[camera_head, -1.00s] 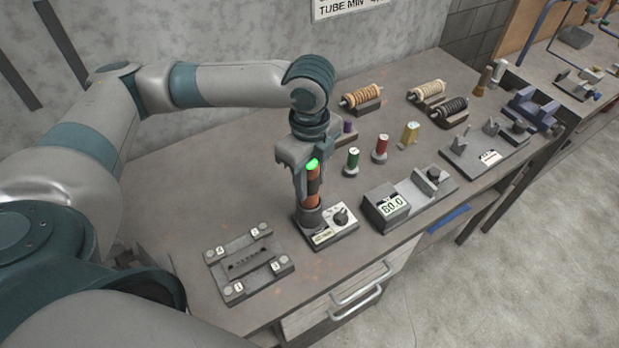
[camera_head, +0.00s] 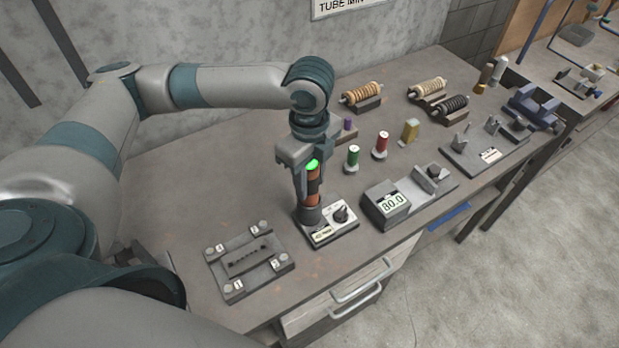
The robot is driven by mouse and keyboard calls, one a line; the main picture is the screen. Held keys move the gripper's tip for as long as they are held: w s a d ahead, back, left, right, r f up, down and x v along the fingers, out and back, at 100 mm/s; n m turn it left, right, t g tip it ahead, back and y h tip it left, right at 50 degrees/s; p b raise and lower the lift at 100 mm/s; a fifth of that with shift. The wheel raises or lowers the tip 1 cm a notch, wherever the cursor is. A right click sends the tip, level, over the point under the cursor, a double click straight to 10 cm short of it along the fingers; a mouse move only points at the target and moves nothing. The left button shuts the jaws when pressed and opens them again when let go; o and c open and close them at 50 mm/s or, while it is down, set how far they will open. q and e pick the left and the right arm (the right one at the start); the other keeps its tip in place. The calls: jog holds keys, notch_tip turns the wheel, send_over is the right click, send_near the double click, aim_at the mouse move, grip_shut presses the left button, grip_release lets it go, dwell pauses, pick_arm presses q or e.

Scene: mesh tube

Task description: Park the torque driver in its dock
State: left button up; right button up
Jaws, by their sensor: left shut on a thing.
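The torque driver (camera_head: 314,191) is upright, with an orange and dark body and a green lit top. My left gripper (camera_head: 310,178) points down and is shut on its upper part. The driver's lower end is at the round dark collar of the dock (camera_head: 331,234), a base plate with a white face and a black knob. I cannot tell how deep the driver sits in the collar. My right gripper is not in view.
A four-cornered numbered fixture (camera_head: 248,263) lies left of the dock. A gauge reading 80.0 (camera_head: 388,205) stands to its right. Green (camera_head: 352,158) and red (camera_head: 381,145) cylinders stand behind. Spools (camera_head: 362,95) lie at the back. The bench's left-centre is clear.

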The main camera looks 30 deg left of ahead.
pick_arm(q)
jog(key=shift+f, duration=0.25)
jog(key=o, duration=1.4)
jog(key=shift+c, duration=0.2)
jog(key=shift+r, duration=0.1)
notch_tip(320, 180, up, 17)
jog(key=b, duration=0.3)
jog(key=shift+r, duration=0.15)
jog(key=shift+s, duration=0.1)
